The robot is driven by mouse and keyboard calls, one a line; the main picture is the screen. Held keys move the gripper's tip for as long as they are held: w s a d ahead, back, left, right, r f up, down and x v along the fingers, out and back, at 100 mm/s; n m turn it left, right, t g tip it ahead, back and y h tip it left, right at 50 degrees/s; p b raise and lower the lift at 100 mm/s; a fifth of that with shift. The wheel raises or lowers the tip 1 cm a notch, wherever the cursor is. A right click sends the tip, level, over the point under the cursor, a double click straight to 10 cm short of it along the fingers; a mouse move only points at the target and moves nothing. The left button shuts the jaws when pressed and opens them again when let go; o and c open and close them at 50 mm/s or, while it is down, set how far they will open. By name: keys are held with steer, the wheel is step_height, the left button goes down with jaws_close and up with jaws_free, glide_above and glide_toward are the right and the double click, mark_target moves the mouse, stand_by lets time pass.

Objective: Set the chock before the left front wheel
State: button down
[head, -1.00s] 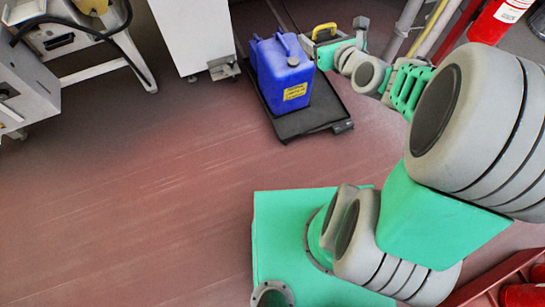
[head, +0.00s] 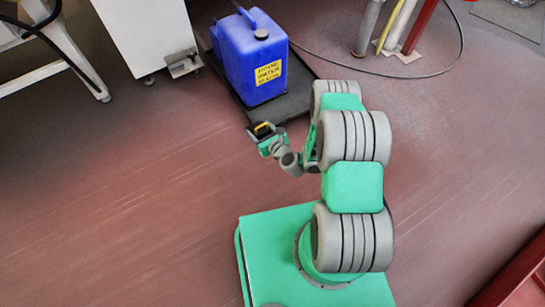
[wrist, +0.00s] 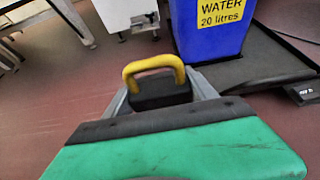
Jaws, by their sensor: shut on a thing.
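The chock is a small black block with a yellow handle (wrist: 154,66); in the head view its handle (head: 262,128) is tiny and partly hidden. My gripper (wrist: 160,95) is shut on the chock, with one grey finger at each side. In the head view my gripper (head: 265,136) is in front of the black platform under the blue jug. How high the chock is above the floor I cannot tell. A white cabinet (head: 143,30) stands at the back left. Dark feet or casters (head: 149,80) show under it, with a metal bracket (head: 185,65) at its right corner.
A blue water jug (head: 250,60) stands on the low black platform (head: 293,95), right of the cabinet. A white-legged bench (head: 70,60) is at the far left. A cable and pipes (head: 385,25) are behind. The red-brown floor at left and front is clear.

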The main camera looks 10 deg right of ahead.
steer(key=s+a+f+b, duration=0.1)
steer(key=s+f+b, duration=0.3)
steer(key=f, duration=0.8)
steer(key=w+d+f+b, duration=0.2)
steer(key=w+f, duration=0.1)
steer(key=w+d+f+b, duration=0.2)
steer(key=w+f, duration=0.1)
steer(key=w+d+f+b, duration=0.2)
steer(key=w+d+f, duration=0.1)
steer(key=shift+w+d+f, duration=0.1)
steer(key=shift+f, duration=0.05)
steer(key=shift+w+d+f+b, duration=0.15)
steer(key=shift+f+b, duration=0.4)
steer(key=shift+f, duration=0.4)
steer(key=shift+w+d+f+b, duration=0.15)
steer(key=shift+f+b, duration=0.4)
steer(key=shift+f, duration=0.35)
steer(key=shift+a+f, duration=0.1)
steer(key=shift+c, duration=1.4)
jaws_free()
steer(key=shift+f, duration=0.1)
